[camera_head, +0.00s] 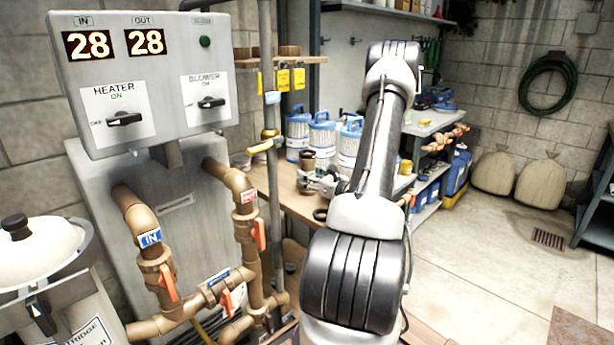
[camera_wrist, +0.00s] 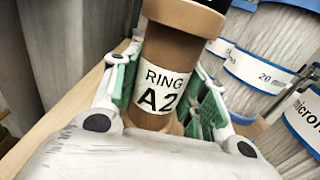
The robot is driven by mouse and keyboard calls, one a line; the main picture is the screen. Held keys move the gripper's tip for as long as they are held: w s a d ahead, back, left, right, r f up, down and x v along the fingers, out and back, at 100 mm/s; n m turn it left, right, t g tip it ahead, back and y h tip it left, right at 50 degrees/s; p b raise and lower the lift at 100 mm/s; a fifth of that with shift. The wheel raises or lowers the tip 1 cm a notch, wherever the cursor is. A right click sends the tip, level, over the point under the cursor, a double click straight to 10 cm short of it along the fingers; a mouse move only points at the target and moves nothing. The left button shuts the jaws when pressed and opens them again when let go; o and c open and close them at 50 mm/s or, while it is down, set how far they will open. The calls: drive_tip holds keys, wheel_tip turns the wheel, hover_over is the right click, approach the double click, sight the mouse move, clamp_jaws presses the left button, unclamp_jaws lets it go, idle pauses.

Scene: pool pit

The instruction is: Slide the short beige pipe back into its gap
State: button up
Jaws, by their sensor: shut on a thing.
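The short beige pipe (camera_wrist: 166,60) fills the middle of the wrist view. It is brownish, with a wider collar at its top and a white label reading "RING A2". My gripper (camera_wrist: 165,95) has its green-padded fingers on both sides of it and is shut on it. In the head view the pipe (camera_head: 308,160) shows small and dark above the wooden bench, by my gripper (camera_head: 322,181). Beige pipework (camera_head: 200,297) with orange valve handles stands at the left, apart from my gripper. I cannot make out the gap in it.
The heater control box (camera_head: 145,85) hangs above the pipework. Blue-and-white filter cartridges (camera_head: 322,137) stand on the bench (camera_head: 297,203) close behind my gripper. A thin grey upright pipe (camera_head: 271,120) with a yellow handle stands between the pipework and my arm.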

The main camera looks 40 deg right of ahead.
sight(313, 170)
drive_tip(key=shift+r, duration=0.2)
drive_tip(key=shift+r, duration=1.3)
